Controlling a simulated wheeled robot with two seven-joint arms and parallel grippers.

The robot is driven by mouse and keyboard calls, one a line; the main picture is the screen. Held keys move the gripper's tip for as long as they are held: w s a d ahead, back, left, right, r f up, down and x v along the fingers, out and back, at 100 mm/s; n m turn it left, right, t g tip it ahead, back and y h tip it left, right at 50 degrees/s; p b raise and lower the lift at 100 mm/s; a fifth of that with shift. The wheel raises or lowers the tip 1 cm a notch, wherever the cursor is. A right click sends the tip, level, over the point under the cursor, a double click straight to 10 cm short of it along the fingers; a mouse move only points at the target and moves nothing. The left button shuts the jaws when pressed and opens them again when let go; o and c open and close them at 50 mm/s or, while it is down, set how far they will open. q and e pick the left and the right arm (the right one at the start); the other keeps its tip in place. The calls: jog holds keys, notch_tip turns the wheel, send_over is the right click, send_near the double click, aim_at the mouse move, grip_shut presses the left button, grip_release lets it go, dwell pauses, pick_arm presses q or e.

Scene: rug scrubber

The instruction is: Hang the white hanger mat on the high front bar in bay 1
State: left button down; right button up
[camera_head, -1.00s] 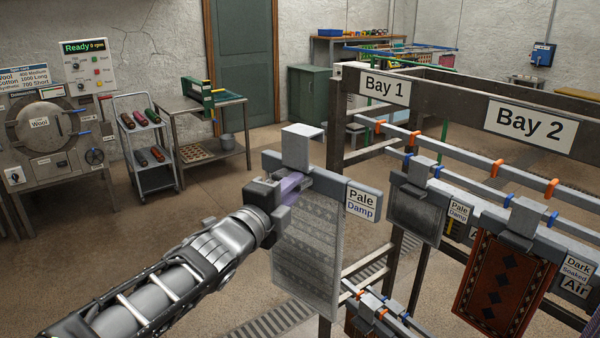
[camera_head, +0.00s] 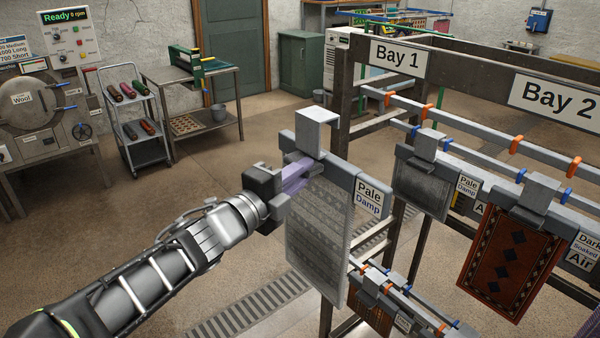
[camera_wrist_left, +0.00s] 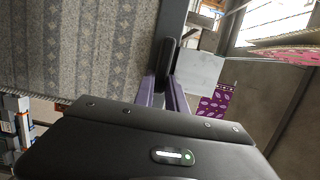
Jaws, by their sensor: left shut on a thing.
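The white hanger mat (camera_head: 320,238) is pale grey-white with a woven pattern and hangs from a grey hanger bar with a hook block on top and a label reading "Pale Damp". My left gripper (camera_head: 302,174) is shut on the hanger and holds it in the air, left of the rack. In the left wrist view the mat (camera_wrist_left: 75,50) fills the upper left, with the purple fingers (camera_wrist_left: 165,92) at the hanger. The Bay 1 sign (camera_head: 397,57) is on the rack's top beam. The high front bar (camera_head: 465,160) has blue clips and carries other hangers. My right gripper is not in view.
A small grey mat (camera_head: 422,185) labelled "Pale Damp" and a red patterned mat (camera_head: 510,262) hang on the rack. A bar with orange clips (camera_head: 480,130) runs behind. Lower bars hold more small mats. A rack post (camera_head: 341,110) stands close to the held mat. Open floor lies left.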

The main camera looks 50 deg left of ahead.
aim_at(316, 167)
pick_arm(q)
jog(key=shift+w+d+r, duration=0.1)
jog(key=shift+w+r, duration=0.05)
jog(key=shift+w, duration=1.1)
jog(key=shift+w+f+b, duration=0.2)
jog(key=shift+w+b, duration=0.35)
jog(key=shift+w, duration=0.1)
jog(key=shift+w+b, duration=1.35)
jog(key=shift+w, duration=1.1)
jog(key=w+f+b, duration=0.2)
jog(key=w+b, duration=0.5)
jog(key=w, duration=1.4)
jog(key=shift+w+a, duration=0.15)
jog(key=shift+a, duration=0.2)
jog(key=shift+s+d+b, duration=0.1)
jog(key=shift+s+b, duration=0.1)
jog(key=shift+b, duration=0.1)
